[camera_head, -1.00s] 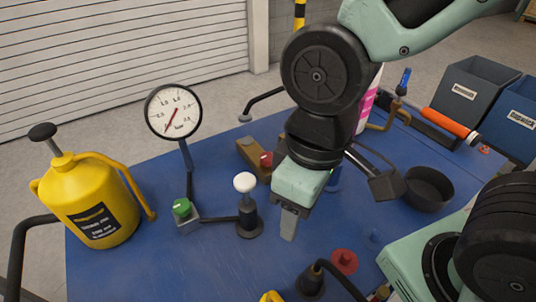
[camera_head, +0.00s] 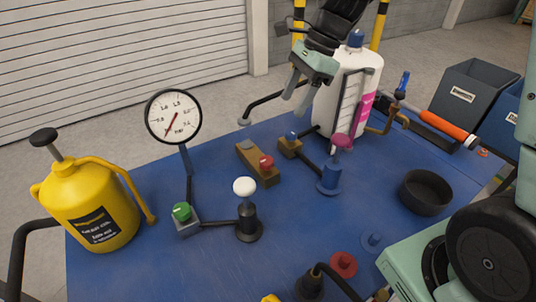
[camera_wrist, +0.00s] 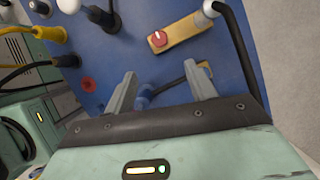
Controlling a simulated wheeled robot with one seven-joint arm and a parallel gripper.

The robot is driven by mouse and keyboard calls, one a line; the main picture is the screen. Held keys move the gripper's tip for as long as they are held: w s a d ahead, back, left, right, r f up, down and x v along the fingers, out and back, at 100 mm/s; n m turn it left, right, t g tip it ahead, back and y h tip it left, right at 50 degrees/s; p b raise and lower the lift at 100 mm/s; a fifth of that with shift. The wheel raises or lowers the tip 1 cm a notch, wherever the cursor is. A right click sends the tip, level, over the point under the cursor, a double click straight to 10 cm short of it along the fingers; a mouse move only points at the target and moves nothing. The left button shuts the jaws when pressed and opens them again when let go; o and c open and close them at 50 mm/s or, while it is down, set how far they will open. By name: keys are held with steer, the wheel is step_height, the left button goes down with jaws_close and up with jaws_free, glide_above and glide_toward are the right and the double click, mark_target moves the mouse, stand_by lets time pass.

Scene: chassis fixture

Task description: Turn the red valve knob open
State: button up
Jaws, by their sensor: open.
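A red knob (camera_head: 266,162) sits on one end of a long brown-yellow block on the blue bench. It also shows in the wrist view as a red knob (camera_wrist: 158,39) with a light mark on its top. My gripper (camera_head: 298,93) is above the far side of the bench, in front of the white tank and apart from the knob. In the wrist view its two fingers (camera_wrist: 159,72) are spread with nothing held between them. The knob lies beyond the fingertips, clear of them.
A round gauge (camera_head: 173,117), a green knob (camera_head: 181,211) and a white-topped post (camera_head: 245,187) stand left. A red disc (camera_head: 343,263) lies near the front.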

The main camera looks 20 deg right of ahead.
mark_target(266, 159)
steer(key=x, duration=1.6)
steer(key=shift+s+f+p, duration=0.15)
steer(key=shift+f+p, duration=0.15)
steer(key=c, duration=1)
